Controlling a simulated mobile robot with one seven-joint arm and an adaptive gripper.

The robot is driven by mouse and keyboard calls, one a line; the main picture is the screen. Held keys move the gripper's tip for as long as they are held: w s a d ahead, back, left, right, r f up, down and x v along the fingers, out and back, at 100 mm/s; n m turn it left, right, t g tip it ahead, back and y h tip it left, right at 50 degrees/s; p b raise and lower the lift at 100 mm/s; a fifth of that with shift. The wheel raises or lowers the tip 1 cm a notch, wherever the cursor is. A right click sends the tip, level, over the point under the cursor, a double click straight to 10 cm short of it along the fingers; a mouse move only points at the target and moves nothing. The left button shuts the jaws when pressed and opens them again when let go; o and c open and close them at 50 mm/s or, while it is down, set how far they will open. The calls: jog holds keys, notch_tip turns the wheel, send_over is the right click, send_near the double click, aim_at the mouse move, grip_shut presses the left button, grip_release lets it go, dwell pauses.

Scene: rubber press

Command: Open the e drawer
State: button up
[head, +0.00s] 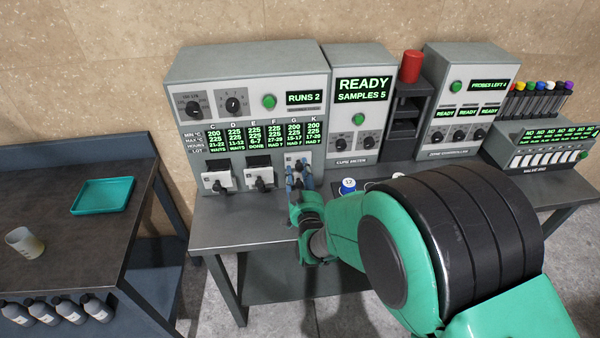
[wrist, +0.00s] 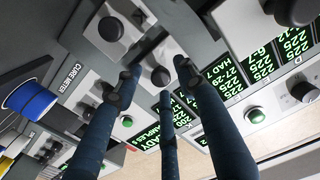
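The grey press cabinet (head: 247,72) carries three white drawer fronts with black knobs in the head view: left (head: 218,182), middle (head: 260,178) and right (head: 291,161). The letters on the fronts are too small to read. The middle one sits below the display columns E and F, where E reads DONE. My gripper (head: 297,180) is in front of the right drawer and partly hides it. In the wrist view my gripper (wrist: 155,88) has its dark blue fingers spread apart around a black knob (wrist: 160,76); contact cannot be told. Another black knob (wrist: 111,28) lies beyond the fingers.
The cure meter (head: 358,90) stands right of the press, then a rack with a red cup (head: 411,66) and the zone controller (head: 465,95). A blue-and-white spool-like item (head: 348,186) is on the bench near my arm. A side table with a teal tray (head: 103,195) is at left.

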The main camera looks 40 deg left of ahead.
grip_shut()
jog(key=shift+v, duration=2.15)
jog(key=shift+f, duration=0.1)
jog(key=shift+o, duration=0.7)
grip_release()
jog(key=v, duration=1.2)
